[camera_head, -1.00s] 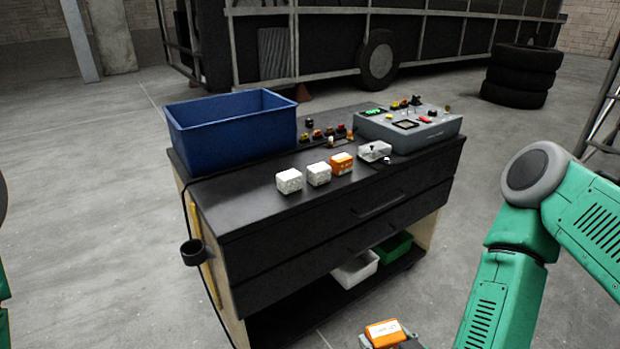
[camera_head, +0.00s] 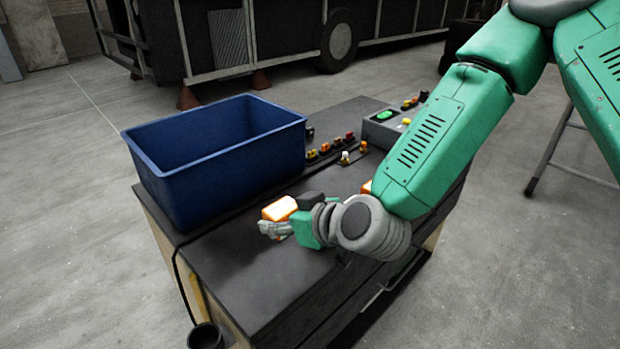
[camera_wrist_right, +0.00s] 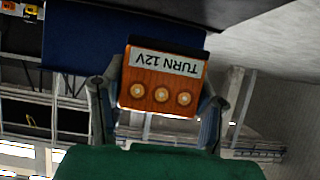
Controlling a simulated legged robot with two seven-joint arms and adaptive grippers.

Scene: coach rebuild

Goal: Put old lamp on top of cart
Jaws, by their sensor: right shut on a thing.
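The old lamp (camera_head: 279,208) appears as a small orange block with a pale label. In the right wrist view the lamp (camera_wrist_right: 160,78) reads "TURN 12V" upside down and has three round contacts. My right gripper (camera_head: 274,228) is shut on it, with one finger on each side. It holds the lamp over the black top of the cart (camera_head: 262,275), near the front right of the blue bin. Any gap between lamp and cart top is hard to judge. My left gripper is out of view.
The open blue bin (camera_head: 190,182) stands on the cart's left end. Another orange block (camera_head: 367,187) is mostly hidden by my right arm. Small coloured parts (camera_head: 340,143) and a grey control box (camera_head: 380,127) sit behind. The cart top's front left is clear.

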